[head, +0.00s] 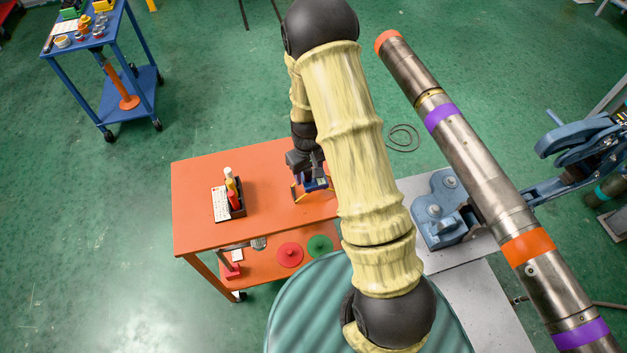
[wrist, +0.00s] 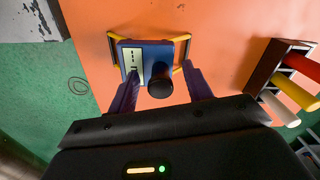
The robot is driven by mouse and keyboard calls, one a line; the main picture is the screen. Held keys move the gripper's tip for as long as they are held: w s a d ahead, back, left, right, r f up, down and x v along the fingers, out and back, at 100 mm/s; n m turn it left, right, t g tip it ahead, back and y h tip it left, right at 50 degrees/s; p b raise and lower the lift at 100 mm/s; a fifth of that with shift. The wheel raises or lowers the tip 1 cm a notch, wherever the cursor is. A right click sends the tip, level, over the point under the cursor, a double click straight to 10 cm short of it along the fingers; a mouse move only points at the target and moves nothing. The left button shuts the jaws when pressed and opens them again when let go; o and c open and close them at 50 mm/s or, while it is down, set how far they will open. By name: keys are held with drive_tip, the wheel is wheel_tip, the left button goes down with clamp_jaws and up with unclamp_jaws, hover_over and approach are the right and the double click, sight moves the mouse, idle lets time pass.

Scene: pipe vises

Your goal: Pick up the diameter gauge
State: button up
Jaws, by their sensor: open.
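The diameter gauge (head: 316,184) lies on the orange table (head: 200,175), near its right part, partly hidden by my arm. In the wrist view the diameter gauge (wrist: 150,62) has a blue body, a pale display, a black knob and yellow arms at both sides. My gripper (wrist: 161,82) is open in the wrist view, its two purple fingers on either side of the black knob. I cannot tell whether the fingers touch the gauge. In the head view my gripper (head: 312,172) is over the gauge and partly hidden.
A dark holder (head: 238,208) with red, yellow and white bottles stands left of the gauge, beside a white keyboard-like sheet (head: 221,204). A long steel pipe (head: 480,175) and a blue vise (head: 438,212) are at the right. A lower shelf (head: 265,262) holds red and green discs.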

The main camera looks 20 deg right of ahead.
clamp_jaws()
drive_tip(key=shift+r, duration=0.15)
idle(0.4)
wheel_tip(320, 180, up, 18)
drive_tip(key=b, duration=0.2)
idle(1.2)
drive_tip(key=shift+w, duration=0.1)
